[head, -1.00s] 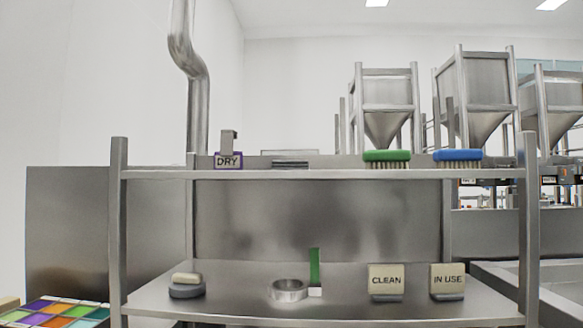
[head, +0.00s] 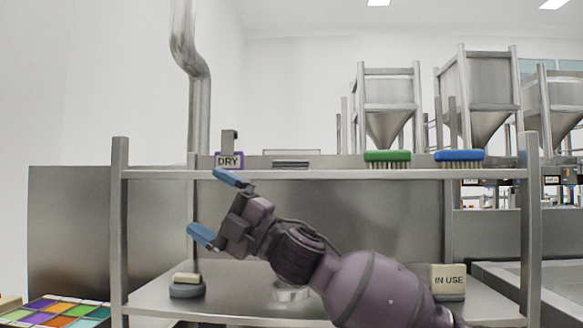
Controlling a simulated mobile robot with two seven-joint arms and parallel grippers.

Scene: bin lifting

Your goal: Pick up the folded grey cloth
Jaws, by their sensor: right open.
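A small flat grey thing, which looks like the folded grey cloth (head: 291,164), lies on the upper shelf, just right of the DRY sign. It is seen almost edge-on. My right gripper (head: 201,200) is open and empty, its blue fingers pointing left. It is below and to the left of the cloth, in front of the rack, with the upper finger overlapping the shelf edge. My left gripper is out of view.
The upper shelf (head: 340,174) also holds the DRY sign (head: 229,160), a green brush (head: 387,157) and a blue brush (head: 459,157). Below are a soap-like block (head: 187,279), a metal dish and an IN USE sign (head: 447,280). My right arm hides part of the lower shelf.

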